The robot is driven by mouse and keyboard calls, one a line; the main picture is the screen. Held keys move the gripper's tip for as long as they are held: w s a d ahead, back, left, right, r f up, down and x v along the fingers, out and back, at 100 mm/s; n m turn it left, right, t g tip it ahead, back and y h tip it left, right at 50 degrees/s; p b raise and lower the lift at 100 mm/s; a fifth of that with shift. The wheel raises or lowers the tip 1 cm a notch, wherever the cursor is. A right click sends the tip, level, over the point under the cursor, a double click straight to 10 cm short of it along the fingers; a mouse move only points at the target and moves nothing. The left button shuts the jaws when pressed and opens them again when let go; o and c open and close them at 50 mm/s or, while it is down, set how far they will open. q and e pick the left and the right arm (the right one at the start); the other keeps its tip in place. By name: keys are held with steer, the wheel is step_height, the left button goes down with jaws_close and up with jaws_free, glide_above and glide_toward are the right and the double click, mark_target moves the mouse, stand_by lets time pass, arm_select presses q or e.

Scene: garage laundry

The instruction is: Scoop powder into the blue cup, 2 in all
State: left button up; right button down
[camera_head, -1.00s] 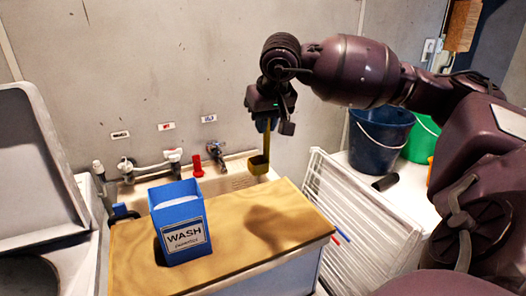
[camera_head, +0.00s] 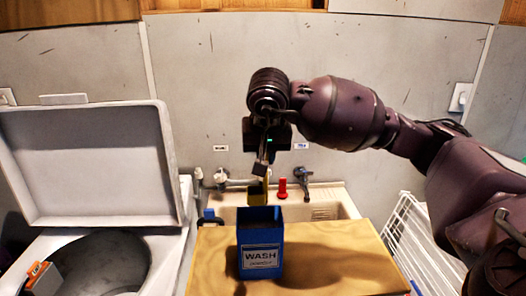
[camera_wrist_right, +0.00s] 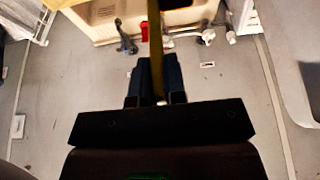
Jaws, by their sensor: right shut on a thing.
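A blue box labelled WASH (camera_head: 261,257) stands upright with its top open on the wooden board; I cannot see powder inside from this angle. My right gripper (camera_head: 264,160) is above the box, shut on the handle of a yellow scoop (camera_head: 258,194). The scoop hangs down with its bowl just above the box's rim; its contents are hidden. The scoop's handle also shows in the right wrist view (camera_wrist_right: 156,45), between the fingers (camera_wrist_right: 156,85). A small blue object (camera_head: 210,214) at the sink's left may be the blue cup. My left gripper is out of view.
The wooden board (camera_head: 340,262) has free room right of the box. Behind it is a sink (camera_head: 335,204) with taps (camera_head: 303,183) and a red object (camera_head: 282,188). An open-lidded washer (camera_head: 90,165) stands left, a white rack (camera_head: 415,245) right.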

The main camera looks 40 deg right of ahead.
mark_target(265, 190)
steer(key=shift+f, duration=0.45)
steer(key=shift+f+b, duration=0.95)
steer(key=shift+f, duration=0.95)
step_height(265, 190, down, 6)
steer(key=b, duration=0.5)
steer(key=shift+f+b, duration=0.4)
steer(key=shift+b, duration=0.1)
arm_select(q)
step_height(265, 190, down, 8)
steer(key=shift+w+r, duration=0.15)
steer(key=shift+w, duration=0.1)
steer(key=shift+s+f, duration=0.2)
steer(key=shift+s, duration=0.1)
